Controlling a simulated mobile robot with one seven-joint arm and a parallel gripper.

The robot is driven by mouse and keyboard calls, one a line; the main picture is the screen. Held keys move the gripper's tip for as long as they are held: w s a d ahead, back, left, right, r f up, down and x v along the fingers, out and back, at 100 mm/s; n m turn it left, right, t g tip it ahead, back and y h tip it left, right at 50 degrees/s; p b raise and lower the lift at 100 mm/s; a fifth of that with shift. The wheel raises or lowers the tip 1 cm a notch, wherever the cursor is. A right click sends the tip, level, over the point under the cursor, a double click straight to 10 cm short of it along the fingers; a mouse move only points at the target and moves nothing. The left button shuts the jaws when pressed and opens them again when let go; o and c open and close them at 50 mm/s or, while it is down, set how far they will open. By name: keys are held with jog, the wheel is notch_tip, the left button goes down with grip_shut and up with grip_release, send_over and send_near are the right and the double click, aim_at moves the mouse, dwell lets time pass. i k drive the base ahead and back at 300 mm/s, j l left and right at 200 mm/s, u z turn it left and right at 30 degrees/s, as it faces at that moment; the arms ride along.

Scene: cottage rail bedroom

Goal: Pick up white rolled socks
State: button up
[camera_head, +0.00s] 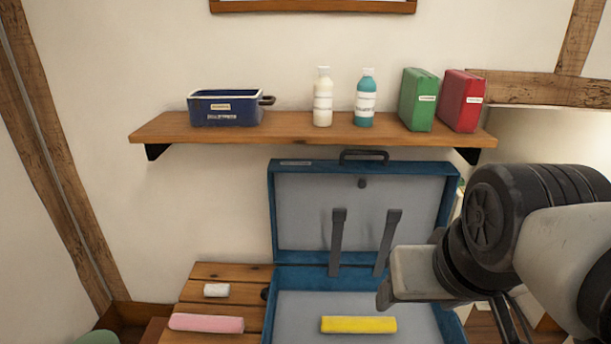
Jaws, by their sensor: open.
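The white rolled socks (217,290) look like a small white roll lying on the slatted wooden surface (232,271) at the lower left, behind a longer pink roll (206,323). My gripper (384,293) is at the right, in front of the open blue suitcase, well to the right of the white roll and apart from it. It is open; its fingers show only in part, and nothing is seen in it.
The open blue suitcase (271,215) stands right of the white roll, with a yellow roll (358,324) inside. Above, a wall shelf (290,131) holds a blue dish (225,107), two bottles (323,97) and green and red boxes (418,100).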

aim_at(211, 289)
jog(key=k+u, duration=0.25)
jog(key=u, duration=0.25)
jog(key=k+u, duration=0.25)
jog(key=u, duration=0.25)
jog(key=i+j+z, duration=0.25)
jog(key=i+j, duration=0.35)
